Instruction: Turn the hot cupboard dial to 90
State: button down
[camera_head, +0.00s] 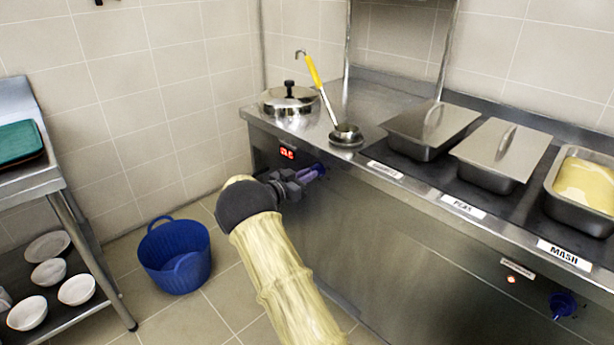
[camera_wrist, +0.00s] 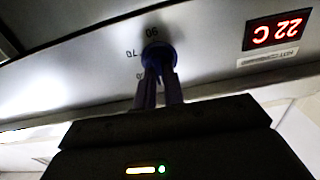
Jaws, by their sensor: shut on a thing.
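The blue dial (camera_head: 320,168) is on the counter's steel front, at its left end, below and right of a red display (camera_head: 287,153). My gripper (camera_head: 304,176) is shut on this dial. In the wrist view, which is upside down, the two fingers (camera_wrist: 160,82) close on the blue dial (camera_wrist: 158,52). The marks 90 and 70 show on the panel beside it; a further mark is partly hidden by a finger. The display (camera_wrist: 274,30) reads 22 C, with a small label that seems to say hot cupboard. The dial's pointer is not visible.
A second blue dial (camera_head: 563,304) is on the front at right. Lidded pans (camera_head: 430,122), an open mash pan (camera_head: 582,182), a ladle (camera_head: 325,90) and a lidded pot (camera_head: 290,98) are on top. A blue tub (camera_head: 175,255) stands on the floor, left of my arm.

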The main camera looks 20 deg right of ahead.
jog(key=shift+m, duration=0.3)
jog(key=m+b, duration=1)
jog(key=m, duration=0.1)
jog(key=m+b, duration=1.1)
jog(key=m, duration=0.1)
jog(key=f+m+b, duration=0.1)
jog(key=m+b, duration=1)
jog(key=m, duration=0.1)
jog(key=shift+f, duration=0.1)
jog(key=c, duration=1.5)
grip_release()
